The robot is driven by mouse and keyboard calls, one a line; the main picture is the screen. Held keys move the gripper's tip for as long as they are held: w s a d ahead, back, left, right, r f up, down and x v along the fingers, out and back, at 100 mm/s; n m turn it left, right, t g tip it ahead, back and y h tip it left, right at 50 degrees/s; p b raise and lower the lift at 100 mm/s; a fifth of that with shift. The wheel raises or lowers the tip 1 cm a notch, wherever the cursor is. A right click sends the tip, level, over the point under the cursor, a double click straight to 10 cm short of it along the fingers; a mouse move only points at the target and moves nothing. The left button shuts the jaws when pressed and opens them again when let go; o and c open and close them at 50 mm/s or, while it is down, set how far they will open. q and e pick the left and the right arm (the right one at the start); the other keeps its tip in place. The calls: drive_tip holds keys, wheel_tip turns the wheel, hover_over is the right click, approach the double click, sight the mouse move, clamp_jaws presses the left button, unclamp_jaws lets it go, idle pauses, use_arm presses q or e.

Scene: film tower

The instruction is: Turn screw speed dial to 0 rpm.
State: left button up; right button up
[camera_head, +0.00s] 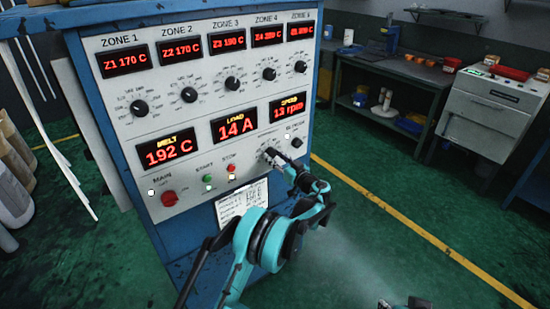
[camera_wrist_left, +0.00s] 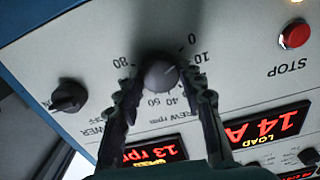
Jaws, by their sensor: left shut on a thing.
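The screw speed dial (camera_wrist_left: 160,76) is a dark round knob on the grey panel, with a scale showing 0, 10, 40, 50 and 80. Its light mark appears to point near the 10 side. The speed display (camera_head: 288,110) reads 13 rpm in red; it also shows upside down in the left wrist view (camera_wrist_left: 156,151). My left gripper (camera_head: 271,156) is at the dial, with its two black fingers shut on either side of the knob.
The blower knob (camera_head: 297,143) sits just right of the dial. A red stop button (camera_head: 232,168), a green start button (camera_head: 208,179) and the red main switch (camera_head: 169,198) are lower left. A paper sheet (camera_head: 240,202) hangs below. Green floor is open to the right.

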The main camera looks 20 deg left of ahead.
use_arm(q)
drive_tip(key=shift+n, duration=0.6)
drive_tip(key=o, duration=1.1)
drive_tip(key=v, duration=1.2)
